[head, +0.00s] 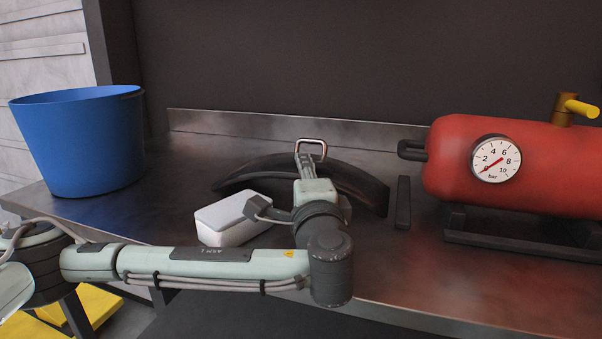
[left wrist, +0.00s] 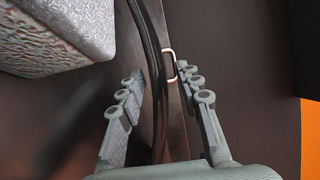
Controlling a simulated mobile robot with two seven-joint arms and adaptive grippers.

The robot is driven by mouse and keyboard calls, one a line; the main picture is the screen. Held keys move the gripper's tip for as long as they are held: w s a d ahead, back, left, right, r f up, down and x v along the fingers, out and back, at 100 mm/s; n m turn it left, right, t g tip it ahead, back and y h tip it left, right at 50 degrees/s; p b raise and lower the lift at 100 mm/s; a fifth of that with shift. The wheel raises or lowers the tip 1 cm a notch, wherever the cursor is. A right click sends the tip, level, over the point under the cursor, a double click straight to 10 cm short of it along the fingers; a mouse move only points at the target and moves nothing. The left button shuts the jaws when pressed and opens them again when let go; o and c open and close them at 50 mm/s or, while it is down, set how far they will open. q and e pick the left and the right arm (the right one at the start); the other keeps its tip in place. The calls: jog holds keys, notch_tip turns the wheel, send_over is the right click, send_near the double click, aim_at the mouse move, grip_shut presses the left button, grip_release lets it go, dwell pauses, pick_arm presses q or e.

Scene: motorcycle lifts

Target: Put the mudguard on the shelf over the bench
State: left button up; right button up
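The mudguard (head: 355,184), a black curved strip, lies on the metal bench top near the middle of the head view. A small metal loop (head: 311,143) stands up at its middle. My left gripper (head: 308,172) is over the mudguard's middle, and my left wrist hides part of it. In the left wrist view, my left gripper (left wrist: 162,84) has its fingers apart, one on each side of the mudguard (left wrist: 153,50) and the loop (left wrist: 169,58). Contact cannot be told. My right gripper is not in view. No shelf shows over the bench.
A white box (head: 224,216) stands close in front of the mudguard. A blue tub (head: 82,145) stands on the bench (head: 110,208) at the left. A red pressure tank (head: 540,165) with a gauge stands at the right. A dark wall is behind.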

pick_arm(q)
jog(key=w, duration=0.4)
jog(key=shift+w+a, duration=0.1)
jog(key=shift+a, duration=0.2)
grip_shut()
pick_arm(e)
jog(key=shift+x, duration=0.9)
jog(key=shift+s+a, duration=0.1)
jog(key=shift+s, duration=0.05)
pick_arm(q)
jog(key=shift+r, duration=0.15)
